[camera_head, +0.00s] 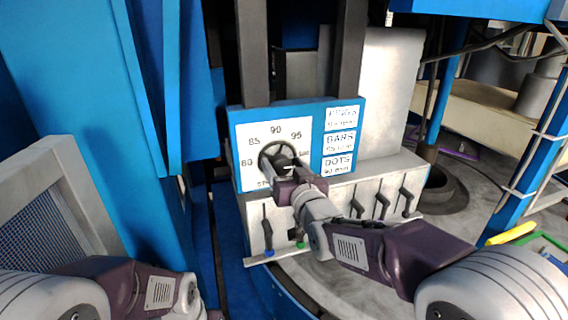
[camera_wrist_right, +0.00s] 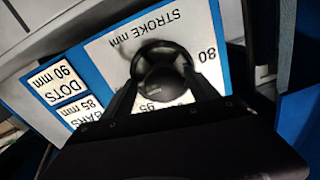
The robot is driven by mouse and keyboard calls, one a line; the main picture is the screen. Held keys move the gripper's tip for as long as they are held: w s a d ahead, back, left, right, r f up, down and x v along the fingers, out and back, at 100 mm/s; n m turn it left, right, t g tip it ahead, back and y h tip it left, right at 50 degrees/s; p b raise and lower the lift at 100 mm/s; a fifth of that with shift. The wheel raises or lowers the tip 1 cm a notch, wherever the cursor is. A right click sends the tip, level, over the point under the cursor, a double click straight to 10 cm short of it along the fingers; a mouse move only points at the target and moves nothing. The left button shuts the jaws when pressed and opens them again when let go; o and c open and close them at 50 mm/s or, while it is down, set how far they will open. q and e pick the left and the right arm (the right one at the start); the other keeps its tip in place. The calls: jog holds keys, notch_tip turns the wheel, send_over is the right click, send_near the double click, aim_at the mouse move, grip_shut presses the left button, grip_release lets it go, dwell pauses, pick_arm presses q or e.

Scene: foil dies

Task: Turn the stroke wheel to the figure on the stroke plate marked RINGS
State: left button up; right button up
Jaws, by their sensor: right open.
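The black stroke wheel (camera_head: 268,150) sits on a white dial (camera_head: 248,134) on the blue panel, with figures 80, 85, 90 and 95 readable and the one to the right partly hidden. It also shows in the right wrist view (camera_wrist_right: 158,50). My right gripper (camera_head: 284,166) is at the wheel; in the wrist view its open fingers (camera_wrist_right: 161,80) stand either side of the hub. Contact cannot be told. The top stroke plate (camera_head: 342,118) is too blurred to read surely; below it are BARS 85 mm (camera_head: 340,142) and DOTS 90 mm (camera_head: 338,165). My left gripper is out of view.
Several black levers (camera_head: 382,203) stand in slots on the pale cabinet below the panel. A blue upright (camera_head: 145,110) is at the left and a blue post (camera_head: 528,165) at the right. A dark round socket (camera_head: 440,190) lies right of the cabinet.

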jog(key=shift+a, duration=0.4)
jog(key=c, duration=1.2)
jog(key=shift+d, duration=0.15)
jog(key=shift+c, duration=0.8)
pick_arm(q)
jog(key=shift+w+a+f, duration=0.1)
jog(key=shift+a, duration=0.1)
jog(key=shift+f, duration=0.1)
